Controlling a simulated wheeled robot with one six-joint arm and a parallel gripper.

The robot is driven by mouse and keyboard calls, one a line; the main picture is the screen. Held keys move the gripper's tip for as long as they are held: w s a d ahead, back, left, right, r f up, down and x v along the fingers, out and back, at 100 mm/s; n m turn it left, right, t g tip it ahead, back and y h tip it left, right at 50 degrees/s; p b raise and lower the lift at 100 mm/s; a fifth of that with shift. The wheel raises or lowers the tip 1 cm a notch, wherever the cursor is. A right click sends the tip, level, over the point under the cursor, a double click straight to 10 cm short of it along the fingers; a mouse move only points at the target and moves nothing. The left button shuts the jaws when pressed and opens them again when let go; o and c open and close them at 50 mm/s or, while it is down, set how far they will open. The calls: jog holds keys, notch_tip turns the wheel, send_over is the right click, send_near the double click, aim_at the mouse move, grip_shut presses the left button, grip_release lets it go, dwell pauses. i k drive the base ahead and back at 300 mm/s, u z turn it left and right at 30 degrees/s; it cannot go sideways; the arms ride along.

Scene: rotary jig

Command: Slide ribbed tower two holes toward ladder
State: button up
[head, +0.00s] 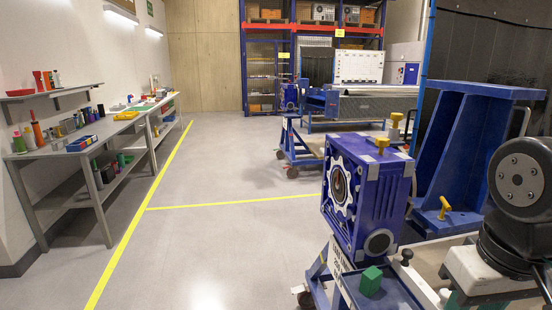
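A tall blue ribbed tower (450,145) with a flat top plate stands upright at the right. A yellow-handled pin or clamp (444,208) shows near its lower part. My arm's dark, rounded joint hides part of the tower's right side and base. My gripper is not in view. I cannot make out a ladder. The holes beneath the tower are not clearly visible.
A blue gearbox-like block (365,195) stands on a cart at the front, left of the tower, with a yellow knob (382,142) on top. A green cube (370,280) sits before it. A workbench (85,140) lines the left wall. The middle floor is clear.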

aim_at(470, 121)
jog(key=z, duration=2.2)
jog(key=i, duration=0.35)
jog(key=u, duration=1.25)
